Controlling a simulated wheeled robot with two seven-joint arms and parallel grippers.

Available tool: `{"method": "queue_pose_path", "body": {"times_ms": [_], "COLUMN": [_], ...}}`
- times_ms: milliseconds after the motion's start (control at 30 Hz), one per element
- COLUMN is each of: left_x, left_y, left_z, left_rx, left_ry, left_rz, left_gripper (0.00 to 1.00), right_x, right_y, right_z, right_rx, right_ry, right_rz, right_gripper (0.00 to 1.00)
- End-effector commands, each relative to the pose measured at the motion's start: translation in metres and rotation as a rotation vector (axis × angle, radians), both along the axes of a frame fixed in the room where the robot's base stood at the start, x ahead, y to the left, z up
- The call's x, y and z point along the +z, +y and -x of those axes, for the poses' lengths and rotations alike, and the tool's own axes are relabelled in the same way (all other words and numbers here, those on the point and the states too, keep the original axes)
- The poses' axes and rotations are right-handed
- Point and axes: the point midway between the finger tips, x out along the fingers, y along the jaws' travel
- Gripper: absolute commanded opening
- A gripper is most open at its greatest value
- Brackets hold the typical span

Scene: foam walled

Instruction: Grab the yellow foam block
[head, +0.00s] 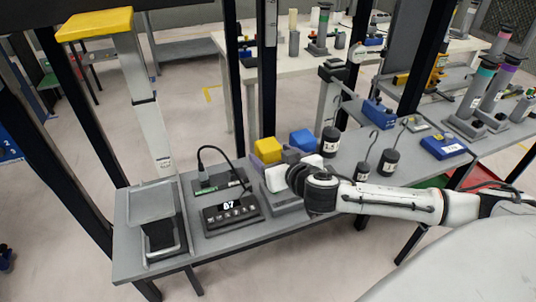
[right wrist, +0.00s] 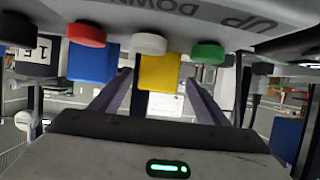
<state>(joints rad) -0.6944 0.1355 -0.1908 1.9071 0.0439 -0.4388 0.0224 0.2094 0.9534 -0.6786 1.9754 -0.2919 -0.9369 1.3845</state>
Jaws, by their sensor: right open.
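The yellow foam block (head: 267,148) sits on the table behind the grey device, just beyond my right gripper (head: 279,158). My right gripper is open, its dark fingers pointing toward the block. In the right wrist view, the yellow block (right wrist: 160,73) appears between the two spread fingers, with no visible contact. The gripper body hides the block's lower part in the head view. My left gripper is not in view.
A blue block (head: 302,140) stands right of the yellow one and also shows in the wrist view (right wrist: 92,64). Dark hooked weights (head: 329,141) stand farther right. A row of coloured buttons (right wrist: 150,43) shows in the wrist view.

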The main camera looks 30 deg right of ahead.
Motion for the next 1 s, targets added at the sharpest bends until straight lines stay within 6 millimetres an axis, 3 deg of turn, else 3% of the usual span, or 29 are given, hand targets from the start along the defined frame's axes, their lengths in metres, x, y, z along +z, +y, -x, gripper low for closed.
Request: {"method": "queue_pose_path", "body": {"times_ms": [233,533,567,800,1000], "left_x": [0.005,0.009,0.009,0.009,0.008], "left_y": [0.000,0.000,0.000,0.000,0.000], "left_z": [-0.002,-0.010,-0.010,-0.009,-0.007], "left_rx": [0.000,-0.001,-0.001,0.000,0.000], "left_ry": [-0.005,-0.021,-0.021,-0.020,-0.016], "left_rz": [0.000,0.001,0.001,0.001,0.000], "left_gripper": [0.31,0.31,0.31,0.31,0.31], "right_x": [-0.013,-0.016,-0.016,-0.016,-0.016], "right_y": [-0.009,-0.011,-0.011,-0.010,-0.011], "right_z": [-0.030,-0.035,-0.035,-0.034,-0.035], "right_rx": [0.000,0.000,0.000,0.000,0.000], "right_ry": [-0.001,0.001,0.001,0.001,0.000], "right_rz": [-0.001,0.001,0.001,0.001,0.001], "right_gripper": [0.69,0.69,0.67,0.27,0.24]}}
